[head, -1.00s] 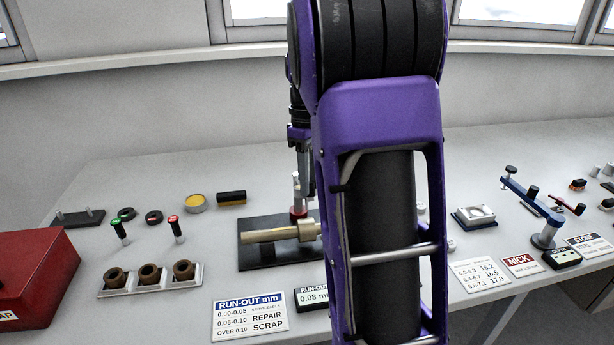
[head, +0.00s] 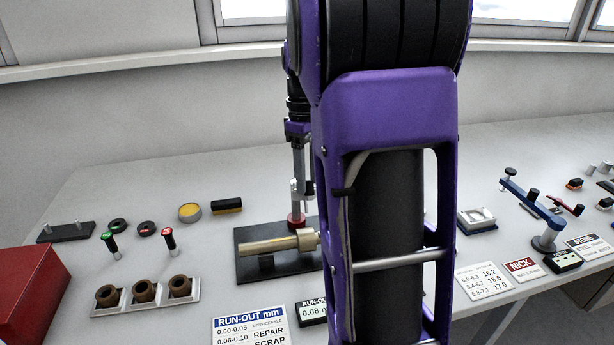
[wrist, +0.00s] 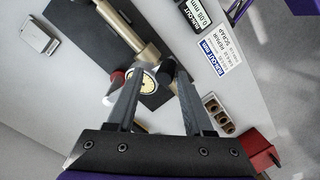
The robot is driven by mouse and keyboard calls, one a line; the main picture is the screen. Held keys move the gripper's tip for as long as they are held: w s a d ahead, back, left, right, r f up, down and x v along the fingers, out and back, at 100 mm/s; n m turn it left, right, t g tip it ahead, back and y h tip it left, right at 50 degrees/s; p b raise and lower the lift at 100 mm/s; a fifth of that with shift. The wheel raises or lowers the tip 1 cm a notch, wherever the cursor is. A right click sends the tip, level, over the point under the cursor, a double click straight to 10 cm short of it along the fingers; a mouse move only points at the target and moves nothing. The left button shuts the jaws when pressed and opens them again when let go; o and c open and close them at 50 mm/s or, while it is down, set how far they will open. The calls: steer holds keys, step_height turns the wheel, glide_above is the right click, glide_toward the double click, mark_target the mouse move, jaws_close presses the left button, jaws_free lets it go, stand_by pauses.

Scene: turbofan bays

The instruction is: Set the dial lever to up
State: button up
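A dial gauge with a round cream face (wrist: 147,82) shows in the wrist view, just beyond my fingertips. A red part (wrist: 116,78) and a pale pointed part (wrist: 109,98) lie beside my left finger; I cannot tell which is the lever or how it is set. In the head view, a red base (head: 297,220) stands on the black plate (head: 248,264), beside a brass shaft (head: 268,245). My gripper (wrist: 152,70) is open, pointing down over this fixture, its fingers apart with no object seen held. My arm hides part of the fixture in the head view.
Left of the fixture are a rack of brown rings (head: 145,292), two pin gauges and a red box (head: 30,290). A run-out sign (head: 250,325) and readout (head: 312,311) stand in front. A blue tool (head: 528,200) lies right.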

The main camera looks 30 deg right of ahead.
steer(key=shift+o, duration=0.8)
steer(key=shift+w+d+f, duration=0.1)
steer(key=shift+w, duration=0.05)
steer(key=shift+r, duration=0.3)
step_height(320, 180, up, 17)
steer(key=w, duration=0.2)
steer(key=shift+d+f+p, duration=0.15)
steer(key=shift+d+p, duration=0.05)
steer(key=shift+p, duration=0.1)
